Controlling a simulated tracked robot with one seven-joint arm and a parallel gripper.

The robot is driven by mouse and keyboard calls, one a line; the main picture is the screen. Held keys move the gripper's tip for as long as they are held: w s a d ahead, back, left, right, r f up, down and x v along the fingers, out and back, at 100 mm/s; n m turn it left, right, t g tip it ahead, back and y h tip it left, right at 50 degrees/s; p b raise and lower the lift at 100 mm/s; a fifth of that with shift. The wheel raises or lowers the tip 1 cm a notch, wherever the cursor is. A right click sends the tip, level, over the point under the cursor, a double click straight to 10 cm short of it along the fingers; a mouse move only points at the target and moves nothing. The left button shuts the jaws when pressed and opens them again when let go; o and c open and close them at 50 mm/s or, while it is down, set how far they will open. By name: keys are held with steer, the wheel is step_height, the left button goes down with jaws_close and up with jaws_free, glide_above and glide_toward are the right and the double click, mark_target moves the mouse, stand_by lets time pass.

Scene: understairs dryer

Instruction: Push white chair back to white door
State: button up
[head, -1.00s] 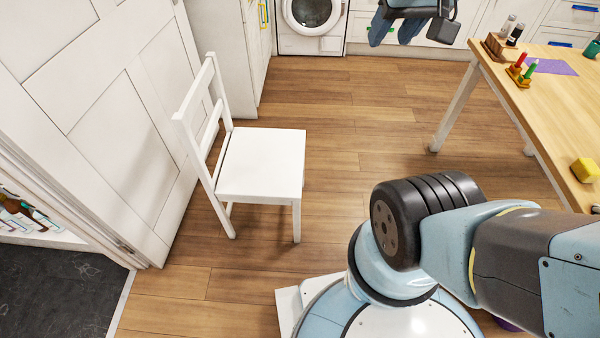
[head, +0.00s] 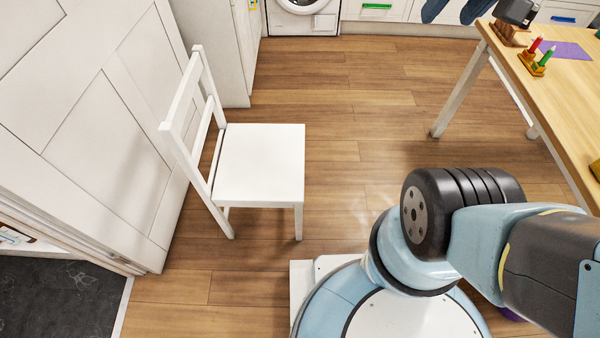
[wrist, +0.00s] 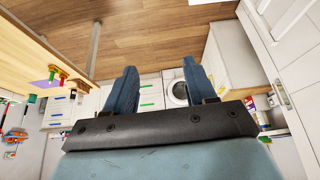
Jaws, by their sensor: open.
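The white chair (head: 259,168) stands upright on the wooden floor, left of centre in the head view. Its slatted backrest is on the left, towards the white door (head: 120,110), and its seat faces right. The panelled door stands at the left; a narrow strip of floor shows between its foot and the chair legs. My gripper (head: 450,18) is at the top edge of the head view, beyond the chair and to its right, partly cut off. In the wrist view my gripper (wrist: 160,70) has its two blue fingers apart with nothing between them.
A wooden table (head: 575,85) with pegs and a purple sheet is at the right. A front-loading machine (head: 303,8) and white cabinets line the back. A tall white unit (head: 215,50) stands behind the chair. Floor right of the chair is clear.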

steer(key=w+a+f+n+g+y, duration=0.15)
steer(key=w+f, duration=0.35)
steer(key=w, duration=0.7)
steer(key=w+a+f+n+g+y, duration=0.1)
steer(key=w+a+f+g+y, duration=0.3)
steer(key=w, duration=0.7)
steer(key=w+a+f+y, duration=0.1)
steer(key=w+f, duration=0.7)
steer(key=f, duration=0.5)
steer(key=w+f, duration=0.8)
steer(key=f, duration=0.6)
step_height(320, 180, down, 29)
steer(key=a+m+y, duration=0.1)
steer(key=a+y, duration=0.1)
steer(key=y, duration=0.1)
steer(key=s+a+f+m, duration=0.1)
steer(key=s+f, duration=0.4)
steer(key=f, duration=0.4)
steer(key=s+a+f+m, duration=0.1)
steer(key=s+f, duration=0.4)
steer(key=f, duration=0.4)
steer(key=s+a+f, duration=0.2)
steer(key=s+f, duration=0.2)
steer(key=f, duration=0.6)
steer(key=shift+t+y, duration=0.25)
steer(key=x, duration=1.1)
steer(key=shift+s+a+f, duration=0.2)
steer(key=shift+a+f, duration=0.1)
